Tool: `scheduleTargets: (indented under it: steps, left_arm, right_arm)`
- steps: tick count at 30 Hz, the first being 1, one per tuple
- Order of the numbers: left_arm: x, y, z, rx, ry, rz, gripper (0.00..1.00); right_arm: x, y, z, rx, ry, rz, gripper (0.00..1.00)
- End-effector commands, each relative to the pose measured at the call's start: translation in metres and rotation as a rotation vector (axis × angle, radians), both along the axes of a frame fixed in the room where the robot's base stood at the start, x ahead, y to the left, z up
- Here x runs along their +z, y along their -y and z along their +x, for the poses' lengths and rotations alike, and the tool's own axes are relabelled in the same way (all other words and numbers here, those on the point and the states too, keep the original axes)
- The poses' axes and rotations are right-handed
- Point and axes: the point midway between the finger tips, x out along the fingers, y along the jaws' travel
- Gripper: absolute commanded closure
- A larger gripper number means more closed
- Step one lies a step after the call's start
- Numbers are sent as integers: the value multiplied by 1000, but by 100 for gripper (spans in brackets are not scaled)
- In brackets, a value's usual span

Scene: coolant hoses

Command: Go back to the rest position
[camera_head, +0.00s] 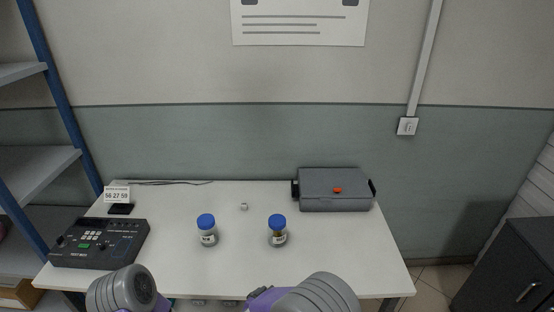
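Grey rounded links of my two arms show at the bottom edge, one left of the middle and one right of it. Neither gripper shows in the head view, so I cannot see their fingers or anything they might hold. The white table (180,259) lies in front of me. Two clear jars with blue caps stand upright on it, a left jar (208,238) and a right jar (278,238), apart from each other.
A dark control unit (100,243) and a small display (117,194) are at the left. A tiny white piece (244,206) lies between. Shelving (35,175) stands left, a dark cabinet (510,265) right.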

Motion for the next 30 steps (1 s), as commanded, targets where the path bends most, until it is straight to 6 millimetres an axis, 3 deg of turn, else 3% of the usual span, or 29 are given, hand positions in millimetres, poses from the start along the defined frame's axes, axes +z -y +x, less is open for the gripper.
scheduleTargets:
  steps: [5,8,12,15,18,24,30]
  left_arm:
    - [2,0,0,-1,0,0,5]
    - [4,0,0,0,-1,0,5]
    - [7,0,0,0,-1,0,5]
    - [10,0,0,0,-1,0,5]
    - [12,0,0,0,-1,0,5]
    - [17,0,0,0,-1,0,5]
    - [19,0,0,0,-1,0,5]
  right_arm:
    - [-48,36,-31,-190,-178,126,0]
    - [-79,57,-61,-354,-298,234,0]
    - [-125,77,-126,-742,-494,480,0]
    - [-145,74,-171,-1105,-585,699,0]
    - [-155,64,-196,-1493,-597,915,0]
    - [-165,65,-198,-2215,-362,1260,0]
    - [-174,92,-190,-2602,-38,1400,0]
